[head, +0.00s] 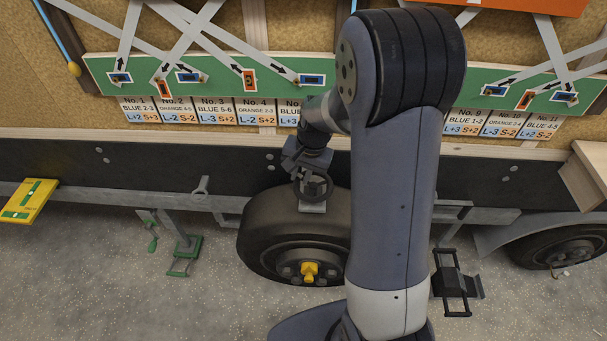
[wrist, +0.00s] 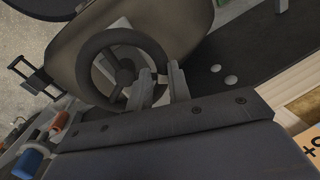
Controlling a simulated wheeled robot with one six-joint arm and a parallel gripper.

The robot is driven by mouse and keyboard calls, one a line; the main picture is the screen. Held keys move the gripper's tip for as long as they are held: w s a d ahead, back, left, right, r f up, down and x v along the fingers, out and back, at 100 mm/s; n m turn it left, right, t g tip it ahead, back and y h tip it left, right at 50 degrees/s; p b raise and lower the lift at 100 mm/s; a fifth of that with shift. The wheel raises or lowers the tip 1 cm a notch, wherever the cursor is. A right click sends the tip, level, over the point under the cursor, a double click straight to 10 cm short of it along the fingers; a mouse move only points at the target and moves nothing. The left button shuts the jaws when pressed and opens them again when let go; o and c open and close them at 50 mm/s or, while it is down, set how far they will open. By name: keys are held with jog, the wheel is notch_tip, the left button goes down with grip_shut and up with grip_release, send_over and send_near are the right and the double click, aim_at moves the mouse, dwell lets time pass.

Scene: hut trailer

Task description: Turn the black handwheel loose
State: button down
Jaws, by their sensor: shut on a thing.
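The black handwheel (head: 313,200) stands on a grey bracket above the large trailer wheel, in the middle of the head view. In the wrist view its round rim, spokes and hub (wrist: 125,76) show clearly. My gripper (head: 302,170) reaches it from above and behind my arm. In the wrist view the two grey fingers of my gripper (wrist: 161,87) straddle the right part of the rim and are shut on it. The exact contact between the fingers and the rim is partly hidden.
The trailer wheel (head: 293,231) with a yellow hub piece (head: 310,271) lies just below. The dark trailer beam (head: 140,161) runs behind. A green-footed stand (head: 185,248) is at left, and a black frame (head: 456,284) is right of my arm. The floor in front is mostly clear.

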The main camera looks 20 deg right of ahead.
aim_at(300, 190)
jog(key=n, duration=0.2)
jog(key=s+n+b, duration=0.1)
jog(key=n, duration=0.1)
jog(key=a+n+g, duration=0.1)
jog(key=n, duration=0.1)
jog(key=shift+s+b, duration=0.25)
jog(key=shift+b, duration=0.1)
jog(key=n, duration=0.3)
jog(key=shift+s+r+g, duration=0.1)
jog(key=shift+s+g, duration=0.2)
jog(key=shift+s, duration=0.1)
jog(key=n, duration=0.2)
jog(key=s+n, duration=0.1)
jog(key=shift+n+g+b, duration=0.35)
jog(key=shift+n+g, duration=0.05)
jog(key=n, duration=0.2)
jog(key=s+n, duration=0.1)
jog(key=shift+s+d+n, duration=0.1)
jog(key=shift+d+n, duration=0.2)
jog(key=shift+n, duration=0.1)
jog(key=n, duration=0.2)
jog(key=shift+s+d+n+g+h, duration=0.3)
jog(key=shift+g+h, duration=0.1)
jog(key=n, duration=0.2)
jog(key=d+n, duration=0.1)
jog(key=n, duration=0.1)
jog(key=n+h, duration=0.1)
jog(key=shift+s+d+n+p, duration=0.3)
jog(key=shift+s+n+p, duration=0.05)
jog(key=shift+s+n, duration=0.05)
